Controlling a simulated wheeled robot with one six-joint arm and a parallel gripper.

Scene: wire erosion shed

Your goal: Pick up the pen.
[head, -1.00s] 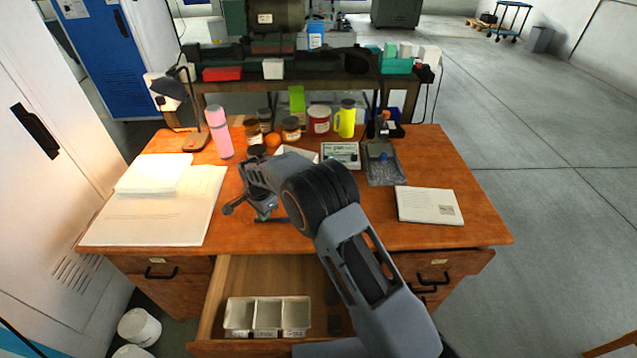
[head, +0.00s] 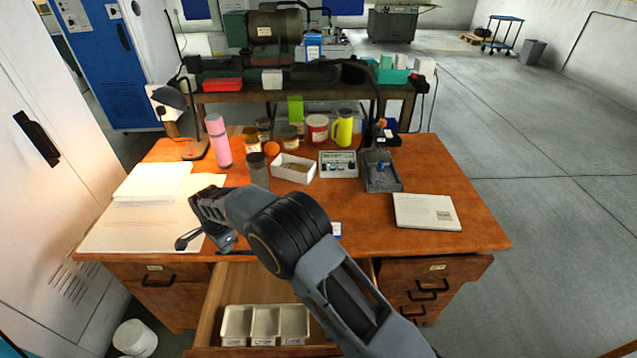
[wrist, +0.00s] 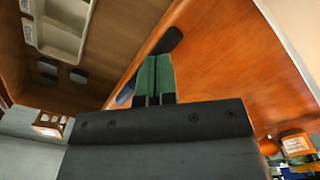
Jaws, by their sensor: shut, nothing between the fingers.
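My gripper (head: 226,243) is over the front left part of the desk (head: 420,170), near the front edge above the open drawer. In the wrist view its green-padded fingers (wrist: 158,62) lie close together, shut and empty. My arm hides part of the desk front and the drawer.
The open drawer (head: 212,318) holds a white three-part organizer (head: 235,325). Large papers (head: 130,228) lie left. A pink bottle (head: 218,140), white tray (head: 293,168), several jars and a yellow jug (head: 342,128) stand behind.

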